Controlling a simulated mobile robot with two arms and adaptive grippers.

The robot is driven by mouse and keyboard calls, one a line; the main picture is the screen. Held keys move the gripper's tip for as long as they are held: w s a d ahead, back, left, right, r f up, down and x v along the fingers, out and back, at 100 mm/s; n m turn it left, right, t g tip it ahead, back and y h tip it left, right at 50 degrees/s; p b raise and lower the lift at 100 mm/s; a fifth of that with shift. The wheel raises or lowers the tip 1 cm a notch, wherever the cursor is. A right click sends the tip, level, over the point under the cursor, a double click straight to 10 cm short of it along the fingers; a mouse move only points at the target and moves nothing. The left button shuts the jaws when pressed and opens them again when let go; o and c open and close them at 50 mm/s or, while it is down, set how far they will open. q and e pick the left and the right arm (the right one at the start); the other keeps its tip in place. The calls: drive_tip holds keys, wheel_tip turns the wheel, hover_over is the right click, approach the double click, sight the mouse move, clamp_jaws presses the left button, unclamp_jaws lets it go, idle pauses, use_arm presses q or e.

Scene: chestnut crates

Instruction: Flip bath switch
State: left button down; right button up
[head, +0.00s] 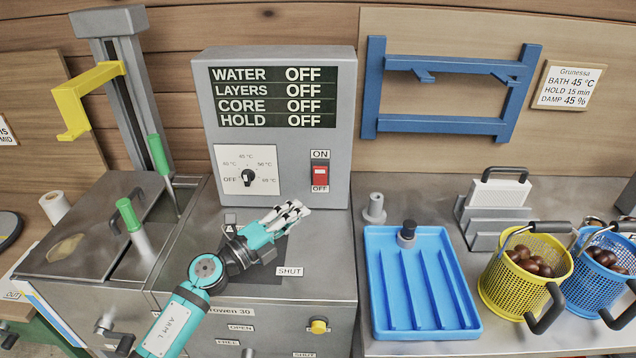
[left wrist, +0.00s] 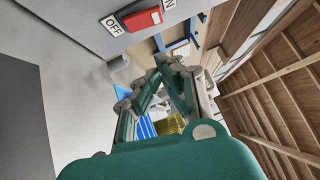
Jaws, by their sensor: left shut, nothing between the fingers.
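The bath switch (head: 320,174) is a red rocker between ON and OFF labels, low on the right of the grey control box (head: 204,100). Which way the rocker is tilted is hard to tell. The display (head: 272,97) reads OFF for water, layers, core and hold. My left gripper (head: 298,208) is shut and empty, below and a little left of the switch, apart from it. In the left wrist view the switch (left wrist: 143,19) shows at the top, above and left of the shut fingertips (left wrist: 172,62). My right gripper is not in view.
A dial (head: 248,177) sits left of the switch. A blue tray (head: 420,232), a yellow basket (head: 499,285) and a blue basket (head: 584,303) of chestnuts stand at right. A blue rack (head: 452,125) hangs on the wall. A steel tank with green handles (head: 128,214) is at left.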

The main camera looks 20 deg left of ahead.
sight(320, 176)
use_arm(q)
drive_tip(key=w+d+r, duration=0.1)
drive_tip(key=w+d, duration=0.1)
drive_tip(key=w, duration=0.7)
drive_tip(key=shift+w+r, duration=0.2)
drive_tip(key=shift+r, duration=0.05)
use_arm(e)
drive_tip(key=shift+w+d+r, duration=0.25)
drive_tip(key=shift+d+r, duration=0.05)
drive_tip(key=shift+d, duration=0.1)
use_arm(q)
drive_tip(key=p, duration=0.2)
drive_tip(key=n+p, duration=0.1)
drive_tip(key=p, duration=0.1)
drive_tip(key=shift+w+r+g, duration=0.2)
drive_tip(key=shift+w+g, duration=0.1)
drive_tip(key=shift+g, duration=0.1)
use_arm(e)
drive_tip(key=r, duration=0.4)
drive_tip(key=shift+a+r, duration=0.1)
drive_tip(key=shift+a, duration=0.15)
use_arm(q)
drive_tip(key=shift+p, duration=0.3)
